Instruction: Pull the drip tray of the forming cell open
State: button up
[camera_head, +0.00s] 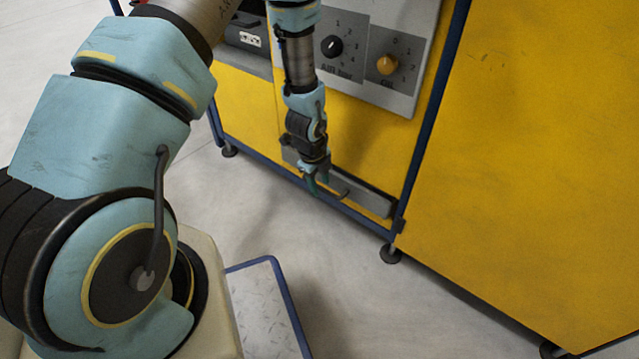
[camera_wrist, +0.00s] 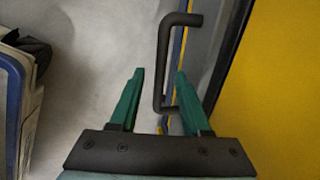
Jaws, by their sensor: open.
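The drip tray's grey front (camera_head: 372,199) runs low along the base of the yellow forming cell (camera_head: 375,145), close to the blue frame. My gripper (camera_head: 318,186) reaches down in front of it, and my wrist hides part of the tray. In the wrist view my gripper (camera_wrist: 160,74) is open, with two green fingers apart. The dark bar handle (camera_wrist: 164,60) lies between them in the picture, its lower bend nearer the right finger. Gaps show on both sides of the bar. I cannot tell how deep the bar sits between the fingers.
Above the tray is a grey control panel (camera_head: 365,45) with a black knob (camera_head: 331,46) and an orange knob (camera_head: 387,64). A blue-edged platform (camera_head: 262,305) stands on the floor near my base. The concrete floor (camera_head: 340,275) before the cell is clear.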

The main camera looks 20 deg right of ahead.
jog(key=shift+c, duration=0.4)
grip_shut()
dwell(0.9)
